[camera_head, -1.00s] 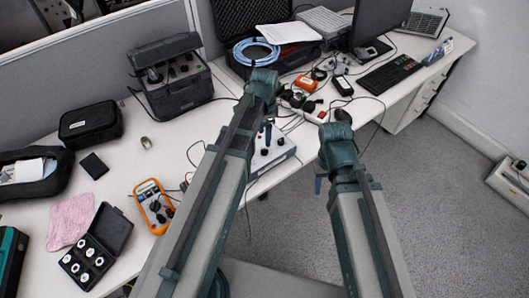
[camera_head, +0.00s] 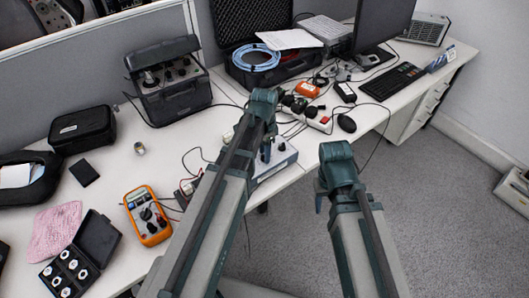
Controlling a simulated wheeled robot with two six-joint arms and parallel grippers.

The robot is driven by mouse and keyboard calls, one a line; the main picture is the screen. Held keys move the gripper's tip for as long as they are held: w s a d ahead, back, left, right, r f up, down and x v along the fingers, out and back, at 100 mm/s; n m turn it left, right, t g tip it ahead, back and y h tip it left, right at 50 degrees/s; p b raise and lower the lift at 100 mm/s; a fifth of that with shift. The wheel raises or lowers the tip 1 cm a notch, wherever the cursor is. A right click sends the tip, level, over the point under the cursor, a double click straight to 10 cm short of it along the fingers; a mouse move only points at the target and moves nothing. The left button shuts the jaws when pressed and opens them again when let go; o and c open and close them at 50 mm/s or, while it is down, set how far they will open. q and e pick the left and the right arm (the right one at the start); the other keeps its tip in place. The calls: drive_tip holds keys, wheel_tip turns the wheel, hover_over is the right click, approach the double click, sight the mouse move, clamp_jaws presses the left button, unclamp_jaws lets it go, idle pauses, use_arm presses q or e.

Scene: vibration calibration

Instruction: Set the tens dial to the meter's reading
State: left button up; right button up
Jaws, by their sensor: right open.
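An orange handheld meter (camera_head: 148,216) lies on the desk at the left; its display is too small to read. A grey box with a light top panel (camera_head: 280,160) sits at the desk's front edge, mostly hidden behind my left arm. Its dials cannot be made out. My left gripper (camera_head: 265,152) points down over this box; whether it touches a knob is unclear, and its jaws are too small to judge. My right gripper (camera_head: 319,198) is open and empty, to the right of the box, over the floor past the desk edge.
A black case with several white-topped parts (camera_head: 95,240) and a pink cloth (camera_head: 54,232) lie at the left. A dark instrument (camera_head: 172,85) stands behind. A mouse (camera_head: 346,124), keyboard (camera_head: 392,82) and loose cables lie at the right. Floor right of the desk is clear.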

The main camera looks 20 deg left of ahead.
use_arm(q)
clamp_jaws()
drive_tip(key=shift+n, duration=0.3)
drive_tip(key=n, duration=0.5)
drive_tip(key=shift+n, duration=0.4)
drive_tip(key=n, duration=0.5)
drive_tip(key=shift+n, duration=0.3)
drive_tip(key=shift+o, duration=1.8)
unclamp_jaws()
